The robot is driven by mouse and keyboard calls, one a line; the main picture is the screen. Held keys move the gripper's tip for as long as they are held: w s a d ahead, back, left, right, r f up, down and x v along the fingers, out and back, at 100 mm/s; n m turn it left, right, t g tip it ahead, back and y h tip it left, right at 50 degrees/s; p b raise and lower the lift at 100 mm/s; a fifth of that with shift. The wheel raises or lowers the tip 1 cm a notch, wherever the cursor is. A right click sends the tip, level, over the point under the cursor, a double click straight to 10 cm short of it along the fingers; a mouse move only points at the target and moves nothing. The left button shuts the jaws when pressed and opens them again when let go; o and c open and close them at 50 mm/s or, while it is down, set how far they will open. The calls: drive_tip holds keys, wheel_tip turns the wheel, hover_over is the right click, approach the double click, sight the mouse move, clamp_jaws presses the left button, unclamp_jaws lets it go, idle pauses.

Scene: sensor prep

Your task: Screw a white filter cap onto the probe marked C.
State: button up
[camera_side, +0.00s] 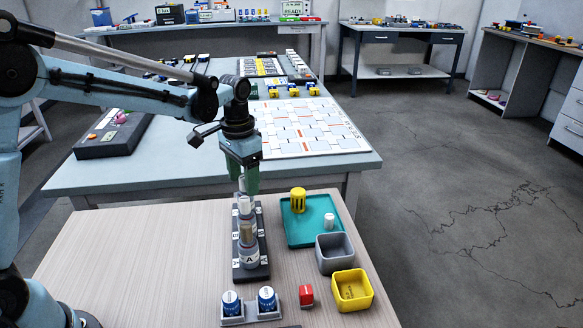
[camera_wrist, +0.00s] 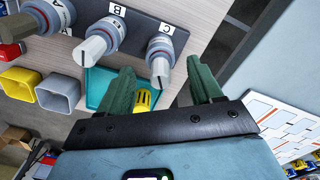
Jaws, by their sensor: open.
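A dark rack (camera_side: 262,270) holds a row of upright grey probes. Probe A (camera_side: 249,257) is nearest in the side view and has a tan top. Probe B (camera_wrist: 114,30) has a white cap-like top (camera_wrist: 93,48). Probe C (camera_wrist: 163,47) also has a white cap-like top (camera_wrist: 160,69) with a dark line on it. Whether that top is screwed down cannot be told. My gripper (camera_wrist: 164,70) is open, its green fingers either side of the white top on C. In the side view my gripper (camera_side: 243,190) is over the rack's far end. A small white piece (camera_side: 329,221) stands on the teal tray.
The teal tray (camera_side: 300,238), right of the rack, also bears a yellow slotted piece (camera_side: 298,201). A grey bin (camera_side: 335,255), a yellow bin (camera_side: 352,290), a red block (camera_side: 306,295) and two blue-labelled vials (camera_side: 267,299) stand nearer. The wooden table's left side is clear.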

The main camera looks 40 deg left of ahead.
sight(242, 178)
drive_tip(key=shift+r, duration=0.65)
idle(0.4)
drive_tip(key=shift+r, duration=2.9)
drive_tip(key=shift+s+r, duration=0.15)
drive_tip(key=shift+s, duration=0.1)
drive_tip(key=s+d+f+n+t, duration=0.1)
drive_tip(key=s+t, duration=0.6)
drive_tip(key=s, duration=0.7)
drive_tip(key=shift+s+f+n, duration=0.4)
drive_tip(key=shift+f+n, duration=0.25)
drive_tip(key=shift+n, duration=0.25)
